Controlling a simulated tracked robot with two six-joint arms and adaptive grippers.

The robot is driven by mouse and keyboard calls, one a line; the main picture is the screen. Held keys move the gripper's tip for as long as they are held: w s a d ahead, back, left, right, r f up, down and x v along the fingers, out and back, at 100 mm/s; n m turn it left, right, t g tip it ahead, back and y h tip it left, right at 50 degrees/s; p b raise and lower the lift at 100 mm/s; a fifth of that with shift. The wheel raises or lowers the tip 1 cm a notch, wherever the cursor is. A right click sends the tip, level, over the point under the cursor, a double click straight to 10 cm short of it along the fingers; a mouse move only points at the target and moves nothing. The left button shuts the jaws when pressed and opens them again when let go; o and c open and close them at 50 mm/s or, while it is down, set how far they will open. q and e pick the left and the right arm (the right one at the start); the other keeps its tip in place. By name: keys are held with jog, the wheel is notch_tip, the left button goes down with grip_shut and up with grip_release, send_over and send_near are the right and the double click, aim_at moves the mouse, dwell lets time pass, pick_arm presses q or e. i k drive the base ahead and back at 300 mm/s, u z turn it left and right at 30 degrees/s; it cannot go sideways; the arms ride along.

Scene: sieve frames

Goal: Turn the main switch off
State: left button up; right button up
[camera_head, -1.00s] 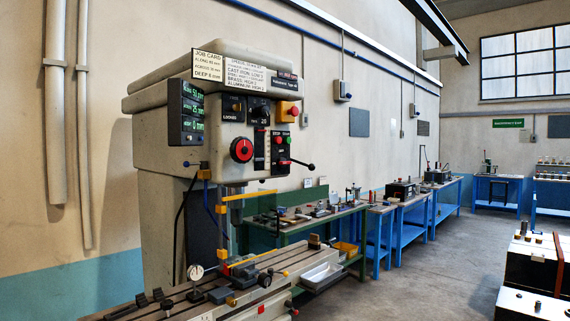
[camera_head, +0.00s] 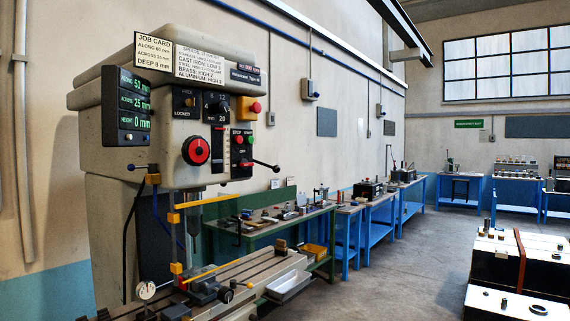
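A large grey-beige drilling or milling machine (camera_head: 120,140) stands at the left. No label reading "main switch" can be made out; the red knob on yellow looks like one. Its on or off position cannot be read. Neither of my grippers is in view.
The machine's slotted table (camera_head: 255,268) juts out at the bottom. A black ball-ended lever (camera_head: 266,165) sticks out right from the head. Green and blue benches (camera_head: 350,235) line the wall. Dark boxes with white tops (camera_head: 515,262) stand at lower right. Grey floor (camera_head: 400,260) between is clear.

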aim_at(243, 164)
jog(key=z, duration=0.3)
jog(key=i, duration=1.25)
jog(key=u, duration=0.35)
jog(key=i, duration=0.75)
jog(key=u, duration=0.4)
jog(key=k, duration=0.9)
jog(key=u, duration=0.2)
jog(key=i, duration=0.9)
jog(key=z, duration=0.05)
